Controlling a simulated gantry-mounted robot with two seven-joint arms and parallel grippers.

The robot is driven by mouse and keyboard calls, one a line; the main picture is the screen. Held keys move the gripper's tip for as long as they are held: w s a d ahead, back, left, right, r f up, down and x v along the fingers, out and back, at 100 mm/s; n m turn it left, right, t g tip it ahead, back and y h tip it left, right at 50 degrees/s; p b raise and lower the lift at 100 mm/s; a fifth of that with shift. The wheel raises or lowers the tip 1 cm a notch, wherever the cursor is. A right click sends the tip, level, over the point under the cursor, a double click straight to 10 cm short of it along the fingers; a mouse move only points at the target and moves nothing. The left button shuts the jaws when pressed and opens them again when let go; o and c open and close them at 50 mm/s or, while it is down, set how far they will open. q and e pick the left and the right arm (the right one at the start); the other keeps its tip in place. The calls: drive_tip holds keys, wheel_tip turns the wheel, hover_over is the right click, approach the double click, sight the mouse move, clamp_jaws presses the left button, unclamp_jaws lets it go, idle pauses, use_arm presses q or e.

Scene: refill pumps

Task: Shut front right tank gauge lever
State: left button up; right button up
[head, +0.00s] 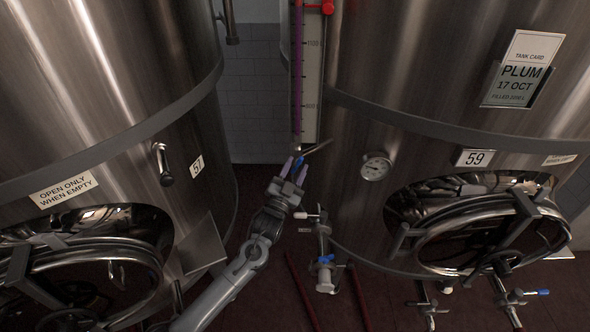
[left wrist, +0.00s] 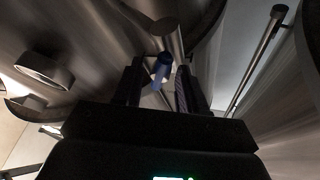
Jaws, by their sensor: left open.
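The right tank (head: 420,100) is a large steel vessel with number plate 59 (head: 474,157). Its level gauge (head: 308,85), a scale strip with a purple-filled tube, runs down the tank's left side. At the gauge's lower end is a small blue-handled lever (head: 298,164), partly hidden by my left gripper (head: 295,166). My left gripper is open, with its fingers around or beside the blue handle. In the left wrist view the blue handle (left wrist: 161,68) lies between the two fingers (left wrist: 158,88); contact cannot be told. My right gripper is not in view.
A round dial (head: 376,167) sits right of the gauge. Oval manways (head: 480,225) and (head: 75,270) are on both tanks. Tank 57 (head: 100,70) stands at left. The dark red floor shows between them.

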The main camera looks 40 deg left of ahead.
use_arm(q)
clamp_jaws()
idle(0.3)
drive_tip(key=shift+r+m+p, duration=0.15)
drive_tip(key=shift+m+p, duration=0.35)
drive_tip(key=shift+p, duration=0.15)
drive_tip(key=m+g+h+p, duration=0.1)
drive_tip(key=m+p, duration=0.2)
drive_tip(key=p, duration=0.1)
drive_tip(key=m+g+h+p, duration=0.1)
drive_tip(key=m+p, duration=0.2)
drive_tip(key=p, duration=0.2)
drive_tip(key=r+m+g+h+p, duration=0.1)
drive_tip(key=m+g+p, duration=0.1)
drive_tip(key=m+p, duration=0.1)
drive_tip(key=shift+s+a+m+p, duration=0.1)
drive_tip(key=shift+m+p, duration=0.3)
drive_tip(key=shift+p, duration=0.35)
drive_tip(key=shift+f+m+g+p, duration=0.25)
drive_tip(key=shift+m+g+p, duration=0.45)
drive_tip(key=shift+m+p, duration=0.45)
